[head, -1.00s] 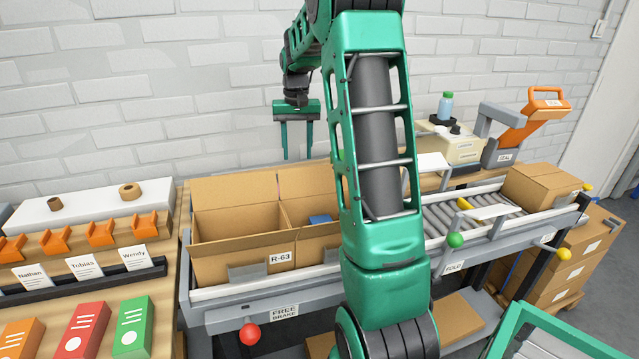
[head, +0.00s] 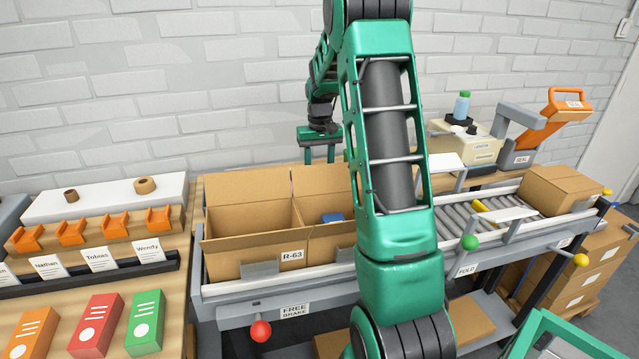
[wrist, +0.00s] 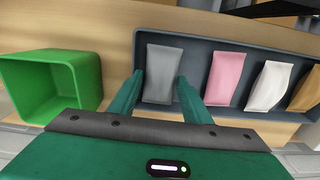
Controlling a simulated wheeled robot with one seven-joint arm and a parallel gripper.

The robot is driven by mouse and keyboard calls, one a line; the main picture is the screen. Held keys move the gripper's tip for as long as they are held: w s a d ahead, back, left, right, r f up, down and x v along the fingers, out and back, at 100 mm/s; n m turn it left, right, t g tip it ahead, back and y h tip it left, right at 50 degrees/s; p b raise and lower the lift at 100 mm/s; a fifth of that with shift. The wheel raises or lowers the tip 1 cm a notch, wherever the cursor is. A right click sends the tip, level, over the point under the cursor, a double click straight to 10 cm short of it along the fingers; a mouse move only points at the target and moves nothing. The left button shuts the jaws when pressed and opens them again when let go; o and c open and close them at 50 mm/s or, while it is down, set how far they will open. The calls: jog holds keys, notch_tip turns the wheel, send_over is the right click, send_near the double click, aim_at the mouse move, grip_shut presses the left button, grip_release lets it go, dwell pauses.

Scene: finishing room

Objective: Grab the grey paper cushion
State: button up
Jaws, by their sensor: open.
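In the wrist view, the grey paper cushion (wrist: 159,74) lies in a dark tray (wrist: 205,50), at the tray's left end. My gripper (wrist: 156,85) is open, with one finger on each side of the cushion in the picture; I cannot tell whether either finger touches it. In the head view my gripper (head: 320,155) is behind the open boxes, fingers pointing down. The cushion and the tray are hidden there behind the boxes and my arm.
Pink (wrist: 224,78), white (wrist: 270,86) and brown (wrist: 306,90) cushions lie right of the grey one. A green bin (wrist: 50,82) stands left of the tray. In the head view, an open cardboard box (head: 250,245) stands on the conveyor in front of my gripper.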

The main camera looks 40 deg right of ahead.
notch_tip(320, 180, down, 2)
jog(key=c, duration=0.7)
